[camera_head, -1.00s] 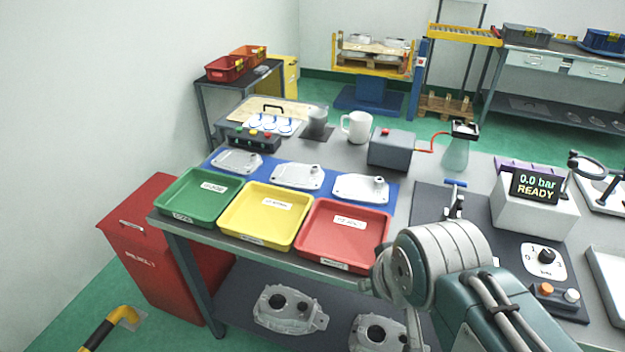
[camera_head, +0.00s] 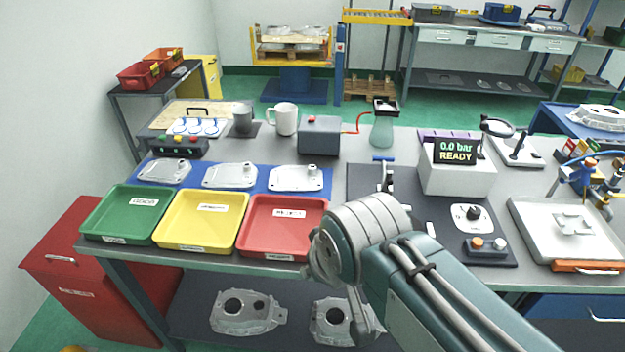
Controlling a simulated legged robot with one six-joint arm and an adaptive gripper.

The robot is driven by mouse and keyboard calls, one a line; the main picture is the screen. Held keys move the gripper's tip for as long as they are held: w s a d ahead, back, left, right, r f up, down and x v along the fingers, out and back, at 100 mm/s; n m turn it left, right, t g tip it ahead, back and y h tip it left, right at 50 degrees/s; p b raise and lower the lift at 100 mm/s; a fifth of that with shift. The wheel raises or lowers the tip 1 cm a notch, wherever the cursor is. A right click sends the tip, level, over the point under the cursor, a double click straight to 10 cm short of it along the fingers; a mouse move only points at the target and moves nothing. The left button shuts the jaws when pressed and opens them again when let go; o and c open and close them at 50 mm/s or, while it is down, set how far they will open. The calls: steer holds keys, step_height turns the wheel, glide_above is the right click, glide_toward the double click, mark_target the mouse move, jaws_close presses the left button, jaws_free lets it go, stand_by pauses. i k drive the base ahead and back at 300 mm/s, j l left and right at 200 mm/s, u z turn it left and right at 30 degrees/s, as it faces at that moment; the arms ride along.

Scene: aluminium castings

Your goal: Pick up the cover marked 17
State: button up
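Three pale metal covers lie in a row on a blue mat behind the trays: a left cover (camera_head: 164,171), a middle cover (camera_head: 230,175) and a right cover (camera_head: 296,177). No number can be read on any of them at this size. My arm reaches in from the lower right, in front of the bench. Its end is hidden behind or below the arm's own links, so my gripper and its fingers do not show.
Green (camera_head: 100,232), yellow (camera_head: 170,242) and red (camera_head: 256,250) trays stand empty along the front edge. A grey box (camera_head: 319,136), mug (camera_head: 284,119) and flask (camera_head: 382,130) stand behind. A pressure display (camera_head: 456,152) stands right. Castings (camera_head: 245,312) lie on the lower shelf.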

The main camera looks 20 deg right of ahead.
mark_target(169, 171)
steer(key=i+j+z, duration=0.1)
steer(key=j, duration=0.25)
steer(key=i+j+z, duration=0.1)
steer(key=j, duration=0.3)
steer(key=i+j, duration=0.25)
steer(key=j, duration=0.15)
steer(key=i+j+z, duration=0.15)
steer(key=j, duration=0.25)
steer(key=i+j+z, duration=0.1)
steer(key=j, duration=0.3)
steer(key=i+j+z, duration=0.1)
steer(key=j, duration=0.3)
steer(key=i+j, duration=0.15)
steer(key=j, duration=0.3)
steer(key=z, duration=0.05)
